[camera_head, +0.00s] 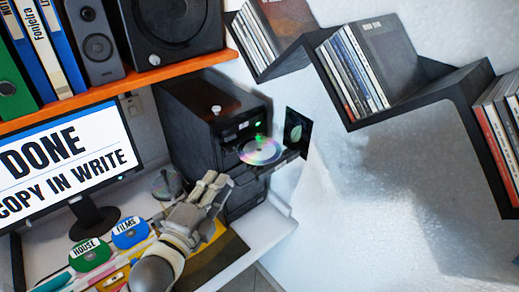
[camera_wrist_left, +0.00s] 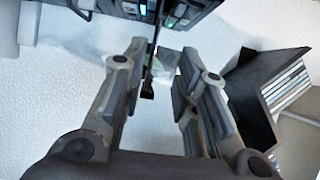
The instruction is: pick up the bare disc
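The bare disc (camera_head: 260,151) is shiny and rainbow-coloured. It lies flat on the pulled-out tray (camera_head: 291,155) of a black computer tower (camera_head: 196,118). My left gripper (camera_head: 214,184) is below and left of the disc in the head view, in front of the tower and apart from the disc. The left wrist view shows its two fingers spread wide (camera_wrist_left: 162,55) with nothing held between them. The tower's front shows at the top of that view, and a pale, see-through patch behind the fingers is too unclear to name. My right gripper is out of view.
A dark square case with a green leaf (camera_head: 298,132) stands right beside the tray. A monitor (camera_head: 62,160) reads "DONE COPY IN WRITE". Blue "FILMS" (camera_head: 130,233) and green "HOUSE" (camera_head: 90,254) items lie on the desk. Black zigzag shelves (camera_head: 420,100) hold cases at right.

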